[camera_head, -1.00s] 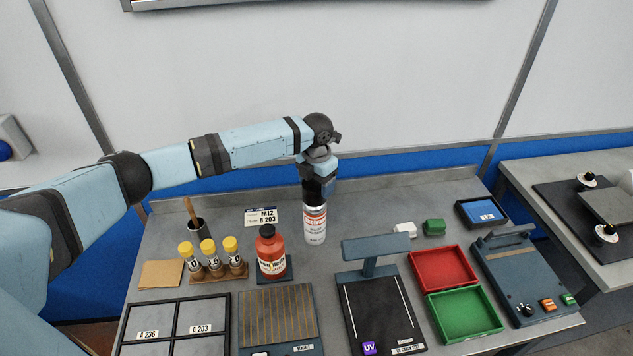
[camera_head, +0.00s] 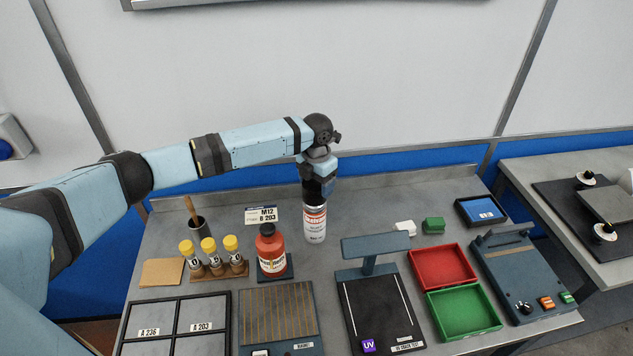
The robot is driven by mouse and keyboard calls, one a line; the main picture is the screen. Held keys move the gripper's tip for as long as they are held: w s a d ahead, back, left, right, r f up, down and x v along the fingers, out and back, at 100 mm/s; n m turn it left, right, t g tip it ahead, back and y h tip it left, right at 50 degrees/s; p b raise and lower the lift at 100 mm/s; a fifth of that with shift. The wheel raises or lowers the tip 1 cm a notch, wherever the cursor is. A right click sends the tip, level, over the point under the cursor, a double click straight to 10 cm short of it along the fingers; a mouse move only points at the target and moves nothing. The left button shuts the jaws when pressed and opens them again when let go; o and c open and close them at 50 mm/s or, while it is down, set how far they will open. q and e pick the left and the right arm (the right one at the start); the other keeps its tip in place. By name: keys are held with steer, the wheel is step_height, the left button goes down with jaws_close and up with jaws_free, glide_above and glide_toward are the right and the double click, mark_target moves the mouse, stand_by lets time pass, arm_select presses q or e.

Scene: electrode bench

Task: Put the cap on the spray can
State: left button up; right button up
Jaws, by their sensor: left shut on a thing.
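The spray can (camera_head: 314,224) stands upright on the bench, white with a red band and a silver top. My left gripper (camera_head: 316,193) is directly over the can's top, pointing down. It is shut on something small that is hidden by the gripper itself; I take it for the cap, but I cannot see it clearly. I cannot tell whether the held thing touches the can. My right gripper is not in view.
A red bottle (camera_head: 271,252) stands left of the can, beside a rack of yellow-capped vials (camera_head: 209,272). A dark lamp stand (camera_head: 371,262) is at the front right. Red (camera_head: 444,267) and green (camera_head: 463,312) trays lie further right. Bare bench lies behind the can.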

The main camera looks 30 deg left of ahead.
arm_select(q)
steer(key=shift+p, duration=0.35)
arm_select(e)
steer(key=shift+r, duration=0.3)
arm_select(q)
steer(key=o, duration=1)
steer(key=shift+r+p, duration=0.7)
steer(key=shift+r, duration=0.05)
steer(key=shift+r+p, duration=1.75)
steer(key=shift+r, duration=0.25)
steer(key=shift+r+p, duration=0.7)
steer(key=shift+r, duration=0.1)
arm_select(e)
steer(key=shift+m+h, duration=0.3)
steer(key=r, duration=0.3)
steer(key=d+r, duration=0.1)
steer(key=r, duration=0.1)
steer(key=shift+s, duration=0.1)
